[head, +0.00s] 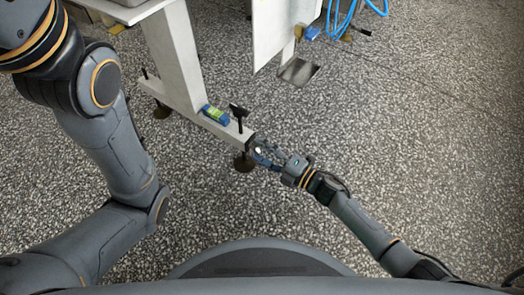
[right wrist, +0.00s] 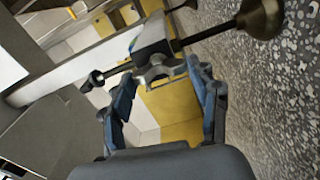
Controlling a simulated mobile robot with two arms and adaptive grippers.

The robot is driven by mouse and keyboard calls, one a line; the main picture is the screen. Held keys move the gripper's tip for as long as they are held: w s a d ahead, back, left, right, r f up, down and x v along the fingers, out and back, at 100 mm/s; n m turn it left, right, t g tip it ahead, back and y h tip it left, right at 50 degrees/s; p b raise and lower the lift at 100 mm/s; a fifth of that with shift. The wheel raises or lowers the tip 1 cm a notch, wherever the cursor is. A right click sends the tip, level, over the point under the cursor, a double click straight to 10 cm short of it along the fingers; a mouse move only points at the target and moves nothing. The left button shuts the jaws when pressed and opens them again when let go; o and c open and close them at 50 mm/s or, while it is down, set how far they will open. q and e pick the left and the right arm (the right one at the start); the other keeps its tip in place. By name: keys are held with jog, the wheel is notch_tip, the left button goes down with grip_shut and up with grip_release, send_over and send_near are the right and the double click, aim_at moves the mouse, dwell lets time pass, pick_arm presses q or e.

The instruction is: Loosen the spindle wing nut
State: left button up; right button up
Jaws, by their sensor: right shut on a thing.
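The spindle is a dark threaded rod. In the head view it stands at the end of a pale frame beam (head: 190,116), with a black handle (head: 238,110) on top and a round brown foot (head: 244,163) below. In the right wrist view the rod (right wrist: 196,38) crosses the top, with its foot (right wrist: 260,18) at upper right. My right gripper (head: 256,149) is at the beam's end. In the head view the fingers hide the nut. My left gripper is out of view.
The speckled floor (head: 400,130) is open to the right.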

jog(key=shift+n, duration=0.6)
jog(key=o, duration=1.1)
jog(key=shift+o, duration=0.2)
jog(key=v, duration=1.2)
jog(key=shift+d, duration=0.1)
